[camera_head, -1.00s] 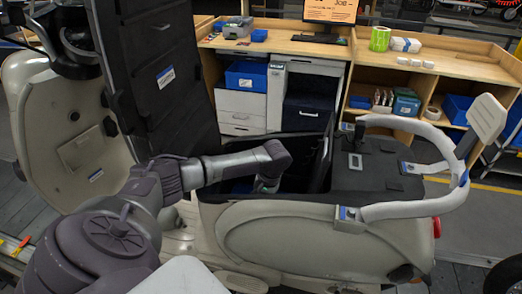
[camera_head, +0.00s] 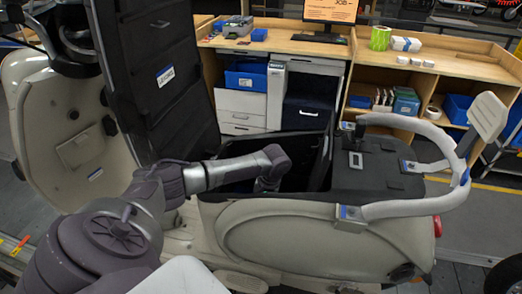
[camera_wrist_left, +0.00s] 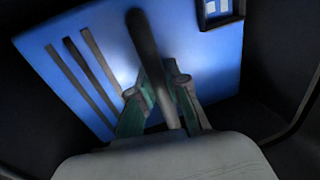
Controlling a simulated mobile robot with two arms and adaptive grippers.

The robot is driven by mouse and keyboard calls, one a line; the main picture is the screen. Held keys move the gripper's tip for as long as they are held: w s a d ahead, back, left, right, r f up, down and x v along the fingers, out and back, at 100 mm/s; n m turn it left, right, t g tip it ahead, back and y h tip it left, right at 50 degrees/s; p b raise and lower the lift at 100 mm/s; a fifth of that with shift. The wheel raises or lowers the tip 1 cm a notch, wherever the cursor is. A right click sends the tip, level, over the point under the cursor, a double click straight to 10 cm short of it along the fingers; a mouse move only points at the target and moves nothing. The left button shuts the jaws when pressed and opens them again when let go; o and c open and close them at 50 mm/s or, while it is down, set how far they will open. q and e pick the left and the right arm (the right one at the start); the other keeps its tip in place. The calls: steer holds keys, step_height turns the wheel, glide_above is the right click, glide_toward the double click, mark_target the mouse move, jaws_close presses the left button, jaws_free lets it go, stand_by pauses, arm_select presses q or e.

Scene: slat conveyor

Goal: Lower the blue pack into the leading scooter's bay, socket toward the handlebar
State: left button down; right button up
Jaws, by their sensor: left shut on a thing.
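The blue pack (camera_wrist_left: 210,62) fills much of the left wrist view, with dark stripes at its left, a dark bar handle (camera_wrist_left: 143,38) across its top and a framed socket (camera_wrist_left: 220,10) at the upper right. My left gripper (camera_wrist_left: 162,85) is shut on the handle. In the head view my left arm bends down into the open bay (camera_head: 298,183) of the cream scooter (camera_head: 290,235). The gripper and pack are hidden there behind the bay's near side. Dark walls lie close around the pack in the wrist view. My right gripper is not in view.
A tall black panel (camera_head: 165,110) stands upright left of the bay. A black deck (camera_head: 375,172) and a pale curved rail (camera_head: 405,208) lie to its right. Behind the scooter is a wooden workbench (camera_head: 285,45) with drawers and blue bins.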

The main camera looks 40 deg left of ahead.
arm_select(q)
steer(key=c, duration=1.1)
jaws_free()
steer(key=shift+d+r, duration=0.1)
steer(key=shift+s+f, duration=0.15)
steer(key=shift+f, duration=0.05)
steer(key=r, duration=0.4)
steer(key=w+d+r, duration=0.1)
steer(key=r, duration=0.3)
steer(key=d+r, duration=0.1)
steer(key=r, duration=0.3)
steer(key=shift+w+r, duration=0.1)
steer(key=shift+w, duration=0.05)
